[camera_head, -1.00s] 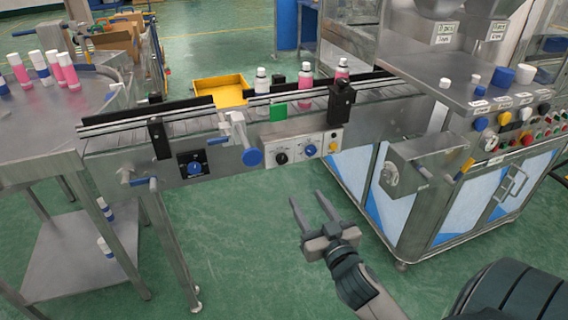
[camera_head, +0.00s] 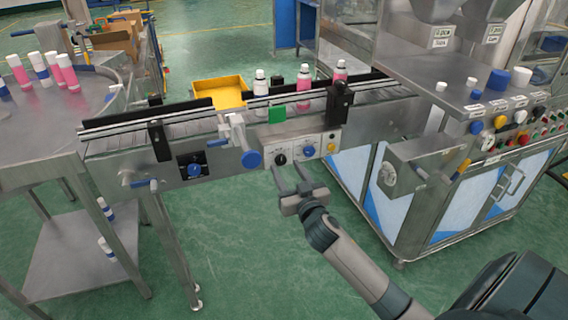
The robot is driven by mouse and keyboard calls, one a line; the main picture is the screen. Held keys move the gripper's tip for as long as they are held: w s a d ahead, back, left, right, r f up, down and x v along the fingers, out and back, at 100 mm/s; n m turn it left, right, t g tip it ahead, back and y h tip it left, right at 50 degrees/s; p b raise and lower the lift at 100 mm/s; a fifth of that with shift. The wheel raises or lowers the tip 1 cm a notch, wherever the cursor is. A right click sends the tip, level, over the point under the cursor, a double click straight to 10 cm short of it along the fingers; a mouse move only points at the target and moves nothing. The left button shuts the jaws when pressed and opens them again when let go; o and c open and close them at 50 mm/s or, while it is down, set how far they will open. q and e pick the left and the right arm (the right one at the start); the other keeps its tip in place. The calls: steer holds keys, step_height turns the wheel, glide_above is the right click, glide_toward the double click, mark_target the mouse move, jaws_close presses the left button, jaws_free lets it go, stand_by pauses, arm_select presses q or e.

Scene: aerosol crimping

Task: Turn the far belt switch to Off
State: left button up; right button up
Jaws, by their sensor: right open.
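A white control panel (camera_head: 295,151) is on the front of the conveyor. It carries a black rotary knob (camera_head: 281,159), a blue knob (camera_head: 309,151) and a small yellow button (camera_head: 331,147). A separate blue knob (camera_head: 194,170) sits on a black plate further left on the conveyor. I cannot tell for sure which one is the far belt switch. My right gripper (camera_head: 290,167) is open and empty. Its fingers point at the panel, with the tips by the black knob. Whether they touch it is unclear. My left gripper is not in view.
Bottles (camera_head: 303,82) stand on the conveyor (camera_head: 125,140) behind a rail. A steel machine cabinet (camera_head: 450,200) stands at the right. Green floor is clear below the panel.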

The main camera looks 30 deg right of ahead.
mark_target(281, 160)
steer(key=shift+w+d, duration=0.2)
steer(key=shift+w, duration=0.5)
steer(key=shift+x, duration=0.85)
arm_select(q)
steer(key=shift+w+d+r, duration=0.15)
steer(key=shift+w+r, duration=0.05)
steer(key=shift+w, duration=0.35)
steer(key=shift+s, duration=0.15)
arm_select(e)
steer(key=shift+c, duration=0.7)
